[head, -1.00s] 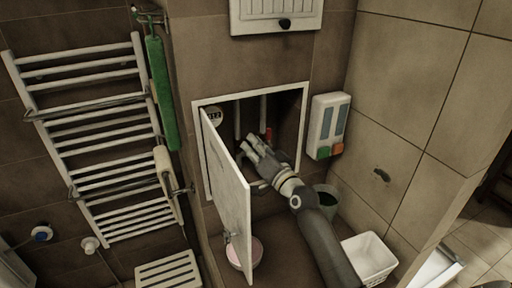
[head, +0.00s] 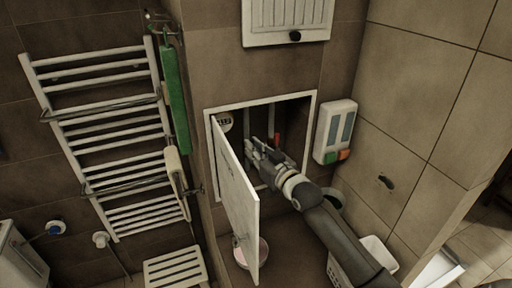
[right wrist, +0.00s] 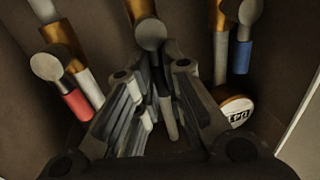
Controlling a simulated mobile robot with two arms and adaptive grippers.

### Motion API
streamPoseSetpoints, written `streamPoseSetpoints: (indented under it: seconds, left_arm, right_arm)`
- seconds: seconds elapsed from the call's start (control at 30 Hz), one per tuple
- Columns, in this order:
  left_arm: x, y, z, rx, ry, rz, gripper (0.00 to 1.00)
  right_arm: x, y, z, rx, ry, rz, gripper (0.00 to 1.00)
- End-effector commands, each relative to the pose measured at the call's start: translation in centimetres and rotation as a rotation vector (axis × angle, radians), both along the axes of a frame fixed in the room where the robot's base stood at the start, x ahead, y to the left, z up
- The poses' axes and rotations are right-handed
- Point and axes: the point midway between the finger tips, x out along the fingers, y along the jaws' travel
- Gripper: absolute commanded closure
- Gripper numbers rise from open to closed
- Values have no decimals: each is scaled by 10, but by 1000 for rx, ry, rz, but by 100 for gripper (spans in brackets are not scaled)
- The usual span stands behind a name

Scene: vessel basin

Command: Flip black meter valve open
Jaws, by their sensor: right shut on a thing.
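The black meter valve sits in the open wall cabinet. In the right wrist view its dark handle (right wrist: 168,118) hangs from a round grey valve end at the middle, between my finger pads. My right gripper (right wrist: 153,74) is shut on this handle; the fingers partly hide it. In the head view my right gripper (head: 258,150) reaches into the cabinet and hides the black handle there. The round white meter (head: 224,121) is at the cabinet's upper left; it also shows in the right wrist view (right wrist: 237,112). My left gripper is not in view.
A red-handled valve (right wrist: 77,103) and a blue-handled valve (right wrist: 242,56) flank the gripper in the right wrist view. The cabinet door (head: 238,200) stands open left of my arm. A soap dispenser (head: 335,132) is on the right; a white basket (head: 372,252) is below.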

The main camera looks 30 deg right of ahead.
Motion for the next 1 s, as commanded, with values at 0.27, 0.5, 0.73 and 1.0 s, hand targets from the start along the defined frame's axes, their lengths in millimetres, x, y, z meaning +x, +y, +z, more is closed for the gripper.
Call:
streamPoseSetpoints:
  seconds: [0.27, 0.5, 0.73, 1.0]
  left_arm:
    - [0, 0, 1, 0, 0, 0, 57]
    - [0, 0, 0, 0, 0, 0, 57]
    - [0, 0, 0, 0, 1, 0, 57]
    - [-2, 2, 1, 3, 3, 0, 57]
  right_arm:
    - [-1, 3, -16, -22, 34, 4, 100]
    - [-1, 3, -16, -23, 34, 4, 100]
    - [-1, 3, -15, -22, 33, 4, 68]
    - [-2, 2, -9, -20, 21, 2, 68]
